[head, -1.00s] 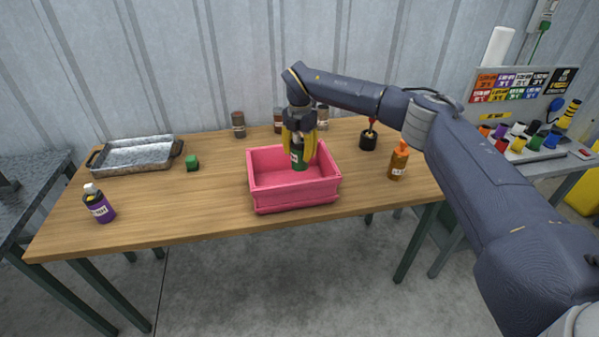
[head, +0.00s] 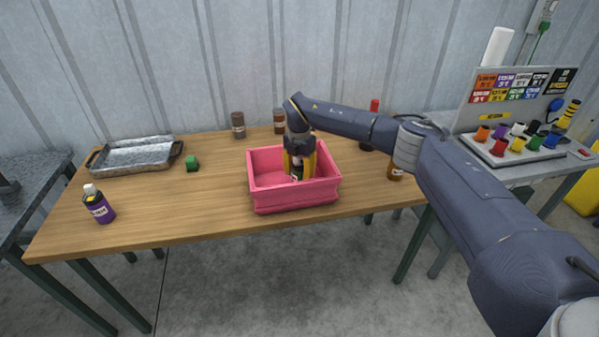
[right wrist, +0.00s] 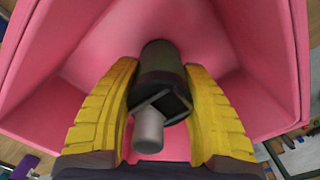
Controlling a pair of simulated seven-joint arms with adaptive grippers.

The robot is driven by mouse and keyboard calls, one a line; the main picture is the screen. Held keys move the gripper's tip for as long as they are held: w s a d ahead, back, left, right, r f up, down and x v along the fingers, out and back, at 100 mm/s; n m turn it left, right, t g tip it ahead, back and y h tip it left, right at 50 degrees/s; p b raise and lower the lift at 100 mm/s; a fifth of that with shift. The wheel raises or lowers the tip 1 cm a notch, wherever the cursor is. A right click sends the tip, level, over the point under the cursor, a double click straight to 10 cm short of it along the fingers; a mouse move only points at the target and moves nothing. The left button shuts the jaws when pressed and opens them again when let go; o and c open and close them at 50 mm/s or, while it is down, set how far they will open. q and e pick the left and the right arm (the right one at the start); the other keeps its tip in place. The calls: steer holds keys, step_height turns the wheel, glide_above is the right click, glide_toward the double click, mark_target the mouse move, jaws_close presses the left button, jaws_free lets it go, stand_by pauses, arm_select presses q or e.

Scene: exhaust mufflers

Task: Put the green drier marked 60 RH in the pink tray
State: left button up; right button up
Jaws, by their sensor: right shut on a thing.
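The pink tray (head: 293,194) stands near the middle of the wooden table, and its inside fills much of the right wrist view (right wrist: 245,35). My right gripper (head: 299,174) reaches down into the tray with its yellow fingers on both sides of the drier (head: 297,174). In the right wrist view the drier (right wrist: 160,68) looks dark, with a grey stub on the near end, between the two fingers (right wrist: 168,105). Its label is mostly hidden by the fingers, and I cannot tell if its base touches the tray floor. My left gripper is out of view.
Brown jars (head: 238,125) stand behind the tray.

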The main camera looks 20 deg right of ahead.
steer(key=o, duration=1.2)
steer(key=shift+f, duration=0.1)
steer(key=shift+o, duration=0.2)
step_height(320, 180, up, 12)
steer(key=shift+s+r, duration=0.1)
steer(key=shift+r, duration=0.05)
